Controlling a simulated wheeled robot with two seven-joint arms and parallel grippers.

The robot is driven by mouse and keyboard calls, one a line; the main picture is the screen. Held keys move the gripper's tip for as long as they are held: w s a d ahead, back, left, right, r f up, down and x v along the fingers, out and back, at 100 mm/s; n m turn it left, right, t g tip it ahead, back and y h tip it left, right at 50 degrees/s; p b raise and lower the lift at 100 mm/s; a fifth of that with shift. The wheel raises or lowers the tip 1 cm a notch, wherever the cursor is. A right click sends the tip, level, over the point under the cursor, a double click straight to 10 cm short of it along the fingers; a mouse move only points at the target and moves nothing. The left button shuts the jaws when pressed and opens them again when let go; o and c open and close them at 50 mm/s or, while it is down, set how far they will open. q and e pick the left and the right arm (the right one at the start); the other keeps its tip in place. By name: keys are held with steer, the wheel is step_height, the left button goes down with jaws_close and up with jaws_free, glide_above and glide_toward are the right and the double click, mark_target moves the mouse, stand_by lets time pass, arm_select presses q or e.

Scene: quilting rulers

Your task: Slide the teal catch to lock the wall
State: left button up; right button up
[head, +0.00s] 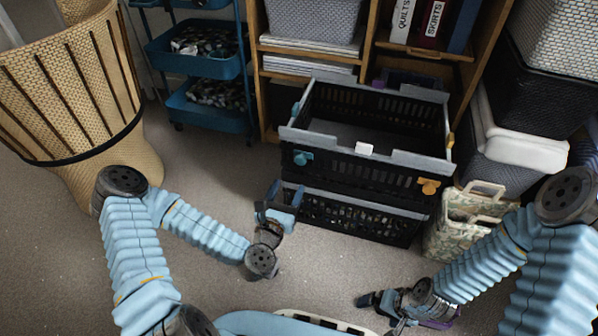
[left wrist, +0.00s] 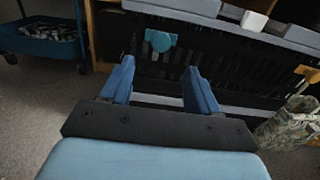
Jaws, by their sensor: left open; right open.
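The teal catch (head: 302,157) is on the left of the front wall (head: 345,165) of the upper black crate with a grey rim. It also shows in the left wrist view (left wrist: 160,41), just beyond my fingertips and roughly centred between them. My left gripper (head: 283,190) is open and empty in front of the crate, slightly below the catch, and appears apart from it. In the left wrist view its blue fingers (left wrist: 159,72) point at the crate. My right gripper (head: 372,300) is low, near the front, away from the crate; its fingers are small and dark there.
An orange catch (head: 428,186) is on the wall's right, and a white tab (head: 364,148) on its rim. Another black crate (head: 350,216) is underneath. A patterned bag (head: 450,232) stands right, a blue cart (head: 205,110) back left, a wicker basket (head: 70,90) left. Carpet between is clear.

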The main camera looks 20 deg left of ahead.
mark_target(300, 162)
arm_select(q)
steer(key=w+b, duration=0.3)
steer(key=w, duration=0.7)
steer(key=shift+w+d+b, duration=0.15)
steer(key=shift+d+b, duration=0.05)
steer(key=shift+b, duration=0.1)
arm_select(e)
step_height(300, 162, down, 5)
steer(key=shift+a+r, duration=0.1)
arm_select(q)
jaws_close()
